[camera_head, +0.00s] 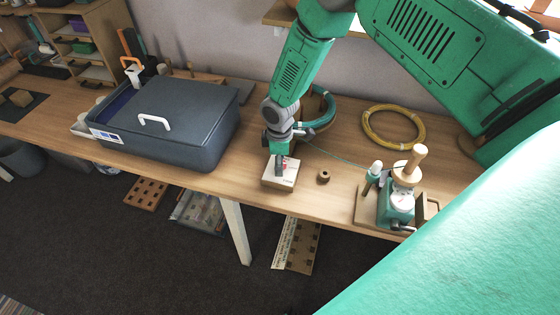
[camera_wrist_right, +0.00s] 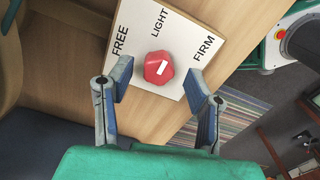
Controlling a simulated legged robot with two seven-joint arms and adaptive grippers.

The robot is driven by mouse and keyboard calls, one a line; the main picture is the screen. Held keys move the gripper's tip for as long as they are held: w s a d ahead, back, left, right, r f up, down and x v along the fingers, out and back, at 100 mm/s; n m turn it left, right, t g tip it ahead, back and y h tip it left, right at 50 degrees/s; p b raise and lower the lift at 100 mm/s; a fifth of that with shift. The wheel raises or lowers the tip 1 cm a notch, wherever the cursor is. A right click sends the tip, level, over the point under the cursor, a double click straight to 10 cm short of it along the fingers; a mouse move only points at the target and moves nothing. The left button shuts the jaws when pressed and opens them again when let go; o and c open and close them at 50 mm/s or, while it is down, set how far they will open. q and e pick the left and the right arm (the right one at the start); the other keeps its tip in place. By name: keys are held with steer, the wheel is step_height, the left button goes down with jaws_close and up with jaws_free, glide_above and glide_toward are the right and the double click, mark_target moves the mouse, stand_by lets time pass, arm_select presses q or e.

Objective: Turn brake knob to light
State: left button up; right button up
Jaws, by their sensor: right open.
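The brake knob (camera_wrist_right: 153,65) is red and faceted. It sits on a white panel marked FREE, LIGHT and FIRM (camera_wrist_right: 188,27). Its short white mark lies right of the knob's middle and slants towards the FIRM side, not at LIGHT. In the head view the panel is the top of a small box (camera_head: 287,183) near the table's front edge; the knob is mostly hidden by my right gripper (camera_head: 281,160). In the wrist view my right gripper (camera_wrist_right: 158,84) is open, its fingers apart on either side of the knob, with no contact visible. My left gripper is not in view.
A small brown spool (camera_head: 323,176) stands right of the box. A green winder device (camera_head: 397,205) stands further right. A large grey bin (camera_head: 180,118) is to the left. Teal (camera_head: 318,108) and yellow (camera_head: 393,141) coils lie behind. A thin teal line runs across the table.

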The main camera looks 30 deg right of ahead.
steer(key=shift+d, duration=0.35)
jaws_close()
steer(key=shift+d+f, duration=0.1)
steer(key=shift+d, duration=0.1)
steer(key=shift+a+m, duration=0.25)
steer(key=shift+m, duration=0.25)
steer(key=shift+d+m+b, duration=0.15)
steer(key=shift+m+b, duration=0.35)
steer(key=shift+m, duration=0.6)
steer(key=m, duration=0.3)
steer(key=shift+m+b, duration=0.3)
steer(key=shift+b, duration=0.05)
steer(key=m, duration=0.3)
steer(key=shift+m+b, duration=0.3)
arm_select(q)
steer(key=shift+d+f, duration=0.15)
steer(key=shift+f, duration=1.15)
arm_select(e)
steer(key=shift+s+m, duration=0.1)
steer(key=shift+m, duration=1.8)
